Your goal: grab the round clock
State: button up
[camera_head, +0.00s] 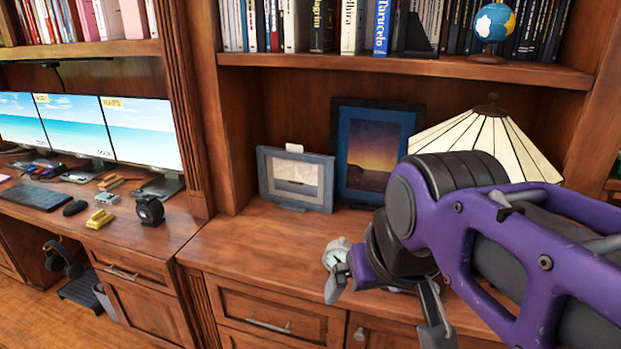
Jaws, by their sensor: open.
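My gripper (388,318) is open above the front of the wooden counter, with its fingers spread and pointing down. A small pale, rounded object (338,250) shows at the left edge of my gripper, on or just above the counter. Most of it is hidden behind my gripper, and I cannot tell whether it is the round clock or whether a finger touches it. A small black round object (149,210) stands on the desk at the left, well away from my gripper; I cannot make out a clock face on it.
A grey picture frame (264,178) and a dark blue one (345,150) stand at the back of the counter (240,240). A lamp (490,130) is behind my arm. A globe (493,22) and books fill the shelf above. The counter's left part is clear.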

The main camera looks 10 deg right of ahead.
aim_at(334, 248)
jog(key=i+l+z, duration=0.2)
jog(key=l, duration=0.15)
jog(key=l+z, duration=0.2)
jog(key=l, duration=0.15)
jog(key=j+z, duration=0.55)
jog(key=l+u, duration=0.5)
jog(key=l, duration=0.1)
